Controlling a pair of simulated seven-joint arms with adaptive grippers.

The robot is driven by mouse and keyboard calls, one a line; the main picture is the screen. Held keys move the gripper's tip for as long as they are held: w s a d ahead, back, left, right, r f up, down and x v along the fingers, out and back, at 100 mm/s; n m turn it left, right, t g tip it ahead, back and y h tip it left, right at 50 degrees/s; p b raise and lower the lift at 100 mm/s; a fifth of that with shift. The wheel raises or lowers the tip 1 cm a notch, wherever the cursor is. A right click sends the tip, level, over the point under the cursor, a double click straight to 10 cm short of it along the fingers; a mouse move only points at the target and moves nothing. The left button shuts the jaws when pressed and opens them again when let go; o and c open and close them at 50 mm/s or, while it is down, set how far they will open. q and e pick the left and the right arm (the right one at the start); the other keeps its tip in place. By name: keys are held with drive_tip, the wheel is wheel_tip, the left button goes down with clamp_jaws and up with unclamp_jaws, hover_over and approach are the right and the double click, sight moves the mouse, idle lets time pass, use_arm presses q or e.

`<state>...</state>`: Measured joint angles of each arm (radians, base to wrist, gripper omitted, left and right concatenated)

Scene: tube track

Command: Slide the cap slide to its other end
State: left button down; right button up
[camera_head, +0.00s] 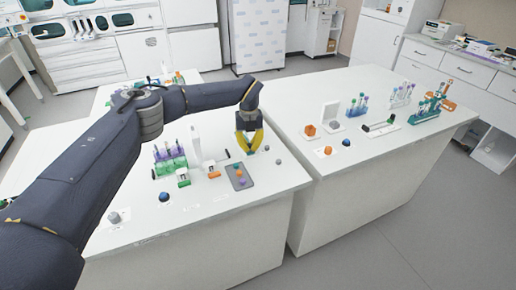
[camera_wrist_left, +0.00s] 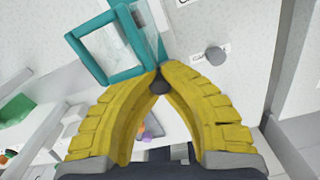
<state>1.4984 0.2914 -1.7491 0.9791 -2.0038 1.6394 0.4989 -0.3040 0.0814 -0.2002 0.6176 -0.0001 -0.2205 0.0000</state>
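My left gripper (camera_head: 249,147), with yellow fingers, is over the right part of the near white table. In the left wrist view its fingertips (camera_wrist_left: 160,72) come together, and a small dark round piece (camera_wrist_left: 159,86) shows just inside them; I cannot tell if it is held. A teal frame (camera_wrist_left: 90,73) lies close behind the fingertips. A low white track with an orange piece (camera_head: 214,174) and a dark end stands left of the gripper; I cannot tell if it is the cap slide. A similar dark-green and black slide (camera_head: 380,129) lies on the right table. My right gripper is not in view.
A tube rack (camera_head: 171,160), a white upright block (camera_head: 196,148) and a grey tray (camera_head: 239,177) with coloured spots stand near. A grey knob (camera_wrist_left: 215,55) sits by a label.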

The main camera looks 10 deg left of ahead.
use_arm(q)
drive_tip(key=c, duration=1.7)
unclamp_jaws()
drive_tip(key=shift+w+a, duration=0.2)
drive_tip(key=o, duration=0.4)
wheel_tip(320, 180, up, 12)
drive_tip(key=shift+s+r, duration=0.1)
